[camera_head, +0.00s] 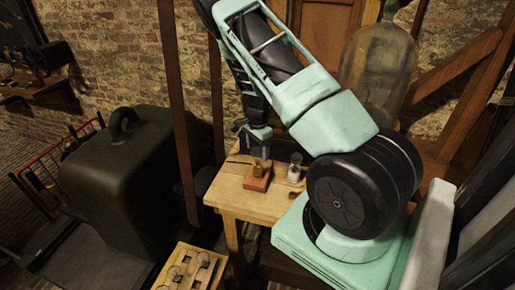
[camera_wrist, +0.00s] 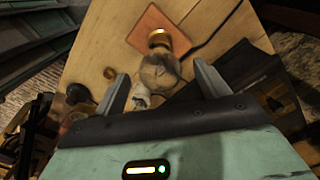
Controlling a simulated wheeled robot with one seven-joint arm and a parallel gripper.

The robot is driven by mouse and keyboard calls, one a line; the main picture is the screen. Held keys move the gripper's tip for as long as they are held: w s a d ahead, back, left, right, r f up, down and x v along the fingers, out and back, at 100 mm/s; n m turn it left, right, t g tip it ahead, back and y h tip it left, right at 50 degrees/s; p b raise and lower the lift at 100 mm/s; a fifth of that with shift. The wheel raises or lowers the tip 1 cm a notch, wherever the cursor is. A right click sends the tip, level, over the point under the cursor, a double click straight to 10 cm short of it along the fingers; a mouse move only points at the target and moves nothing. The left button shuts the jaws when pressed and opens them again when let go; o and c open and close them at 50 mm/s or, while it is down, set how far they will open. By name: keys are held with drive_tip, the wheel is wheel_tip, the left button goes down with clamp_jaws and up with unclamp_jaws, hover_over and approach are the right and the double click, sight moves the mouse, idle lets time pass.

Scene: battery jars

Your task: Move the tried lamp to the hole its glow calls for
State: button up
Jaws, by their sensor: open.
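The lamp (camera_wrist: 158,72) is a clear, greyish glass bulb. It stands in a brass socket (camera_wrist: 159,39) on a reddish-brown block (camera_wrist: 150,22), which also shows on the small wooden table in the head view (camera_head: 257,184). I see no clear glow in the glass. My gripper (camera_wrist: 160,80) is open, with one finger to each side of the bulb in the wrist view; I cannot tell how far apart they are in depth. In the head view my gripper (camera_head: 261,136) is right above the block. A board with round holes (camera_head: 183,284) stands low at the front.
A glass jar (camera_head: 294,168) stands right of the block on the table (camera_head: 262,203). A dark cable runs from the block. Small round parts (camera_wrist: 77,93) lie left in the wrist view. A large dark case (camera_head: 130,180) stands at left, and a tall glass dome (camera_head: 378,70) behind my arm.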

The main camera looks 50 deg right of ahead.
drive_tip(key=c, duration=1.2)
drive_tip(key=shift+n+b, duration=1.5)
drive_tip(key=shift+n, duration=0.7)
drive_tip(key=shift+n+b, duration=0.45)
drive_tip(key=shift+n, duration=0.55)
drive_tip(key=n+b, duration=0.1)
drive_tip(key=n, duration=0.2)
drive_tip(key=shift+b, duration=0.4)
drive_tip(key=shift+n+b, duration=0.7)
drive_tip(key=shift+n, duration=1)
